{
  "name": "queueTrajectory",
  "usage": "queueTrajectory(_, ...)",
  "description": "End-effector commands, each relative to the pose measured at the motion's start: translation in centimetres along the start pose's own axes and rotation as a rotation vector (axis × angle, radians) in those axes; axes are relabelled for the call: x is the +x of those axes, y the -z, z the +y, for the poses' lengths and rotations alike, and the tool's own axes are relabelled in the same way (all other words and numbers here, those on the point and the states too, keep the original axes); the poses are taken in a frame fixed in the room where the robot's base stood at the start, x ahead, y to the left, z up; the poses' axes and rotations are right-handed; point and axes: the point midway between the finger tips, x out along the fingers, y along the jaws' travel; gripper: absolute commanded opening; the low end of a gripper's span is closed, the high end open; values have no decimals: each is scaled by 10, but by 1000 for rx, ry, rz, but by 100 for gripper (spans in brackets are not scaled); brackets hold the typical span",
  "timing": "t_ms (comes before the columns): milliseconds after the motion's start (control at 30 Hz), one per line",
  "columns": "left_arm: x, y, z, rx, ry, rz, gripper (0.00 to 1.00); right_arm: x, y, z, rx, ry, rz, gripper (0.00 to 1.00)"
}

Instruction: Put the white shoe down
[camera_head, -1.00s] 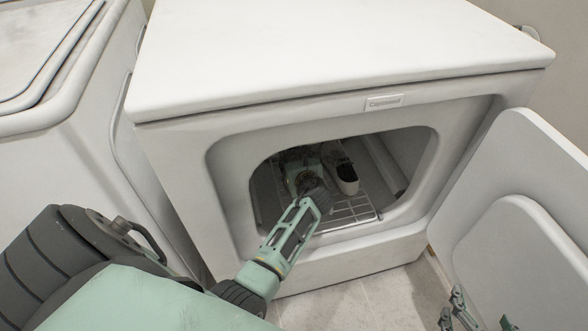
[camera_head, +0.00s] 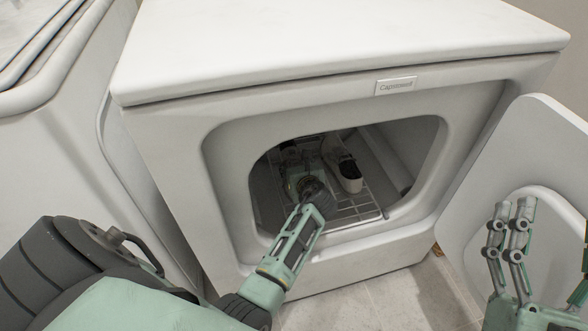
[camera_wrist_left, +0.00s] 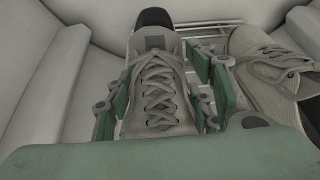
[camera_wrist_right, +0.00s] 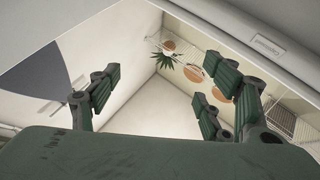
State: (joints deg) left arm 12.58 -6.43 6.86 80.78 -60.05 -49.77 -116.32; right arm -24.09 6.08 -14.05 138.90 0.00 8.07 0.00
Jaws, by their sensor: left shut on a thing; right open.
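A white shoe with laces (camera_wrist_left: 158,85) is between the fingers of my left gripper (camera_wrist_left: 160,100), which is shut on it. In the head view the left arm reaches through the dryer opening, and its gripper (camera_head: 302,170) is dim inside, over the wire rack (camera_head: 355,208). A second white shoe (camera_head: 350,175) with a dark inside rests on the rack to the right; it also shows in the left wrist view (camera_wrist_left: 268,65). I cannot tell whether the held shoe touches the rack. My right gripper (camera_head: 508,235) is open and empty in front of the dryer door.
The white dryer (camera_head: 330,50) has its door (camera_head: 545,150) swung open at the right. The opening's rim surrounds my left forearm. Another white appliance (camera_head: 60,150) stands at the left. Tiled floor (camera_head: 370,305) shows below.

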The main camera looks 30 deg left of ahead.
Motion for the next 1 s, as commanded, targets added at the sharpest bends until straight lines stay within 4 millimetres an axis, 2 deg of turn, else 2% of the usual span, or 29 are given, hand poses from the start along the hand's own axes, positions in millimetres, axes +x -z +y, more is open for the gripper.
queueTrajectory(100, 0, 0, -1, -1, 1, -4, 6, -1, 14, -2, 3, 3, 74, 72)
queueTrajectory(200, 0, 1, -1, -1, 1, -4, 6, -1, 20, -2, 4, 4, 99, 72)
queueTrajectory(533, 1, 2, -1, 1, 1, -4, 6, -1, 20, -2, 4, 4, 102, 72)
queueTrajectory(567, 1, 4, -1, 1, 0, 0, 52, -1, 20, -2, 4, 4, 102, 72)
queueTrajectory(767, 1, 4, -1, 1, 0, 0, 69, -1, 20, -2, 4, 4, 101, 72)
queueTrajectory(1000, 1, 4, -1, 1, 0, 0, 69, -1, 20, -2, 4, 4, 101, 72)
